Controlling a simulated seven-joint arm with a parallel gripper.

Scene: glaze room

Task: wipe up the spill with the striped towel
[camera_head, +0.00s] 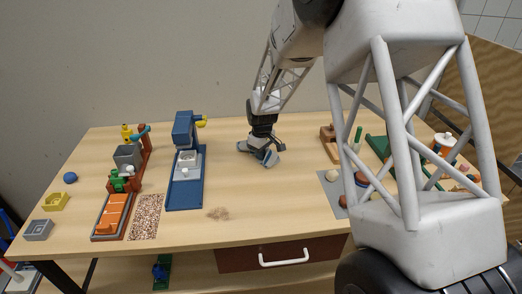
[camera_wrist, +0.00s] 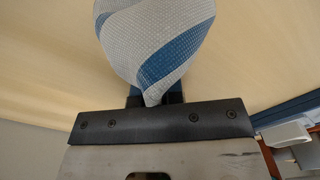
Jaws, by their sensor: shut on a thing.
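The striped towel (camera_wrist: 150,40) is white-grey with blue stripes. It is bunched up in my gripper (camera_wrist: 155,98), which is shut on it. In the head view the towel (camera_head: 268,158) shows as a small blue and grey bundle under my gripper (camera_head: 264,147), near the back middle of the table. I cannot tell whether it touches the wood. The spill (camera_head: 217,214) is a small brownish patch on the bare wood, nearer the front edge, to the left of and in front of my gripper. Nothing covers it.
A blue stand with a white part (camera_head: 186,165) is left of my gripper. A speckled mat (camera_head: 146,216) and an orange-topped tray (camera_head: 112,216) lie further left. A grey mat (camera_head: 330,186) with round items is at right, partly behind my arm. Wood around the spill is clear.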

